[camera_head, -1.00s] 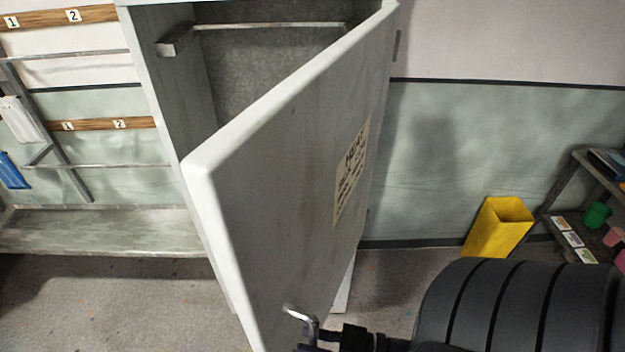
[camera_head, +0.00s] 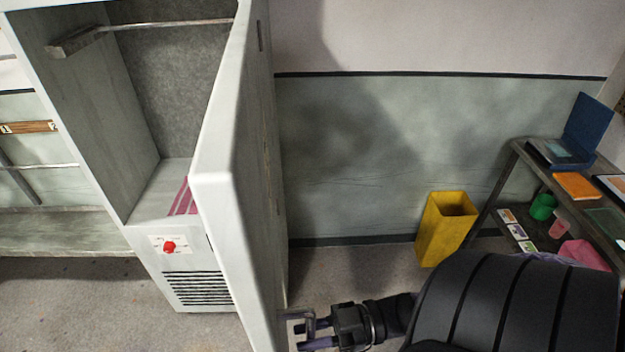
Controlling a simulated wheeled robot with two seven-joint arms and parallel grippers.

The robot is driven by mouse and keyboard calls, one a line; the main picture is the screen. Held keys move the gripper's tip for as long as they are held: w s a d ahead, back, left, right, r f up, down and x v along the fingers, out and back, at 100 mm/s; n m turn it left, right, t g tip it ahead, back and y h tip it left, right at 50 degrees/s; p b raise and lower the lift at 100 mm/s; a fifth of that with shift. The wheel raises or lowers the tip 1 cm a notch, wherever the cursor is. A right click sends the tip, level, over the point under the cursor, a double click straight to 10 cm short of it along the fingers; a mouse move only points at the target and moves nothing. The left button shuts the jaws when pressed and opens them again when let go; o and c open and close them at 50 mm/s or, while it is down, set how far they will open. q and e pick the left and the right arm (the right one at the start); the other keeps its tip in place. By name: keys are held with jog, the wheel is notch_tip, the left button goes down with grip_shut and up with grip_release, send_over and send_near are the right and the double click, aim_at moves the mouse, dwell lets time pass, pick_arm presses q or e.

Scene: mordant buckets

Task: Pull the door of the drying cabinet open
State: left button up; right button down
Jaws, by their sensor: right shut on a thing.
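The drying cabinet (camera_head: 75,110) stands at the left, pale grey, with a hanging rail inside. Its door (camera_head: 225,185) stands wide open, seen nearly edge-on, hinged at the cabinet's right side. My right gripper (camera_head: 305,331) is at the bottom of the view, on the outer face of the door, shut on the metal door handle (camera_head: 291,314). The gripper partly hides the handle. Pink striped cloth (camera_head: 184,198) shows inside the cabinet, partly hidden by the door. My left gripper is not in view.
A red knob (camera_head: 169,246) and a vent (camera_head: 198,288) are on the cabinet's lower front. A yellow bin (camera_head: 445,228) stands by the wall. A dark shelf rack (camera_head: 522,160) at the right holds a blue laptop-like case (camera_head: 587,128) and an orange item (camera_head: 577,186). Floor between door and bin is clear.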

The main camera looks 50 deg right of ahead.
jog(key=shift+s+d, duration=0.15)
jog(key=shift+d, duration=0.05)
jog(key=c, duration=0.6)
grip_release()
jog(key=b+v, duration=0.2)
jog(key=v, duration=0.8)
